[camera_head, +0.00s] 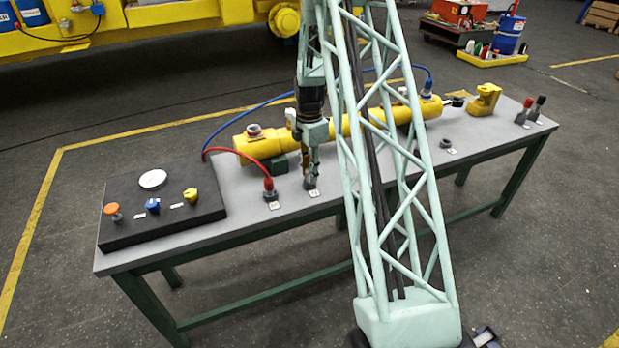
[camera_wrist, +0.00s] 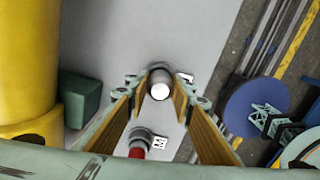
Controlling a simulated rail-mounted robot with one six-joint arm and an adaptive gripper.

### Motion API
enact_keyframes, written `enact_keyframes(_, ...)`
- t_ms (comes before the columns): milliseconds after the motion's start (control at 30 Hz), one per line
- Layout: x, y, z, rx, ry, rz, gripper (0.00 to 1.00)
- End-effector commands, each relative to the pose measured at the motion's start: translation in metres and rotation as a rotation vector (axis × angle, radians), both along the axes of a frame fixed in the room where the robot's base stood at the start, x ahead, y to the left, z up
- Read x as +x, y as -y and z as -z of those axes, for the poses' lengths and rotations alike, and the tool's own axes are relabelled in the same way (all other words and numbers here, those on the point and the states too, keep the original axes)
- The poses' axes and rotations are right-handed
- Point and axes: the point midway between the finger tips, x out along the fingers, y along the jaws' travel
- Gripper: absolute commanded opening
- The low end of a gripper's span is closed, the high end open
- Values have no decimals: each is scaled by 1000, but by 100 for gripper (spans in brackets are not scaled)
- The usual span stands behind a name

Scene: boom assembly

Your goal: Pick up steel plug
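The steel plug (camera_wrist: 160,87) shows in the wrist view as a round grey piece with a bright white-looking top, standing on the grey tabletop beside a small white label. My gripper (camera_wrist: 160,85) is open, with one finger on each side of the plug and a gap visible on both sides. In the head view my gripper (camera_head: 311,178) points down at the front of the table, near a small label. There the plug is mostly hidden by the fingers. How far the fingertips reach down along the plug is hard to tell.
A red-hose connector (camera_head: 269,190) stands just left of my gripper. A yellow cylinder (camera_head: 350,125) lies behind it. A black control box (camera_head: 160,212) with knobs is at the table's left. A dark ring-like part (camera_head: 446,144) and a yellow block (camera_head: 484,99) are to the right.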

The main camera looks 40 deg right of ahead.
Motion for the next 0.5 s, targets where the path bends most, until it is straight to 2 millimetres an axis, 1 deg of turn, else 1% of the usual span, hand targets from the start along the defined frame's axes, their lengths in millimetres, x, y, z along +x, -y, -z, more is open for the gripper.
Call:
enact_keyframes(33, 0, 0, 0, 0, 0, 0, 17)
enact_keyframes(133, 0, 0, 0, 0, 0, 0, 8)
enact_keyframes(167, 0, 0, 0, 0, 0, 0, 7)
enact_keyframes(500, 0, 0, -2, 0, 1, 0, 7)
